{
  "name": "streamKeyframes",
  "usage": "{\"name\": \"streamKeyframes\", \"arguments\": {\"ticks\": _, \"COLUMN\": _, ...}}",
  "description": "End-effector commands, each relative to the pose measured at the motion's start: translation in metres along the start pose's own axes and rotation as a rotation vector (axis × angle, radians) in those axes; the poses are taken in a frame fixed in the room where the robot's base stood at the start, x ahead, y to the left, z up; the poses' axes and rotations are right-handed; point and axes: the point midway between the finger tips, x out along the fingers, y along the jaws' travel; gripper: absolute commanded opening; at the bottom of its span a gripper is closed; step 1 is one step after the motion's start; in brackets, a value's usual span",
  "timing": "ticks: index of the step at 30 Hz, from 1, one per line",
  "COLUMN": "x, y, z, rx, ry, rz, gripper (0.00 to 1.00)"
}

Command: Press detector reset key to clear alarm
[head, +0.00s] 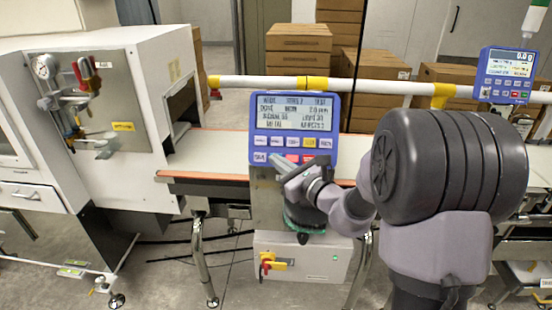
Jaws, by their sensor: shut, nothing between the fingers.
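The detector's blue control panel (248,122) stands upright at the middle of the head view. Its lit screen (293,112) shows lines of text too small to read surely. Below the screen is a row of mostly pale keys with one yellow key (308,142). I cannot tell which key is the reset key, nor whether the fingertips touch one.
A belt (215,148) runs behind the panel from a white machine (100,130) at left. A white rail with yellow joints (312,83) crosses behind the panel. A second blue display (507,75) stands at right. A grey box with a red-yellow switch (268,262) is below. Cartons (298,45) are stacked behind.

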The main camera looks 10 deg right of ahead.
Motion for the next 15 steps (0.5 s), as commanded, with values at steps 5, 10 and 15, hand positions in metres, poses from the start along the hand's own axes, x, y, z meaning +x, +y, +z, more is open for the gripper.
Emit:
{"name": "streamKeyframes", "arguments": {"ticks": 5, "x": 0.0, "y": 0.0, "z": 0.0, "rx": 0.0, "ry": 0.0, "rz": 0.0, "gripper": 0.0}}
{"name": "streamKeyframes", "arguments": {"ticks": 10, "x": 0.0007, "y": -0.0004, "z": -0.0007, "rx": 0.0, "ry": 0.0, "rz": 0.0, "gripper": 0.0}}
{"name": "streamKeyframes", "arguments": {"ticks": 15, "x": 0.005, "y": -0.0036, "z": -0.0038, "rx": 0.0, "ry": 0.0, "rz": 0.0, "gripper": 0.0}}
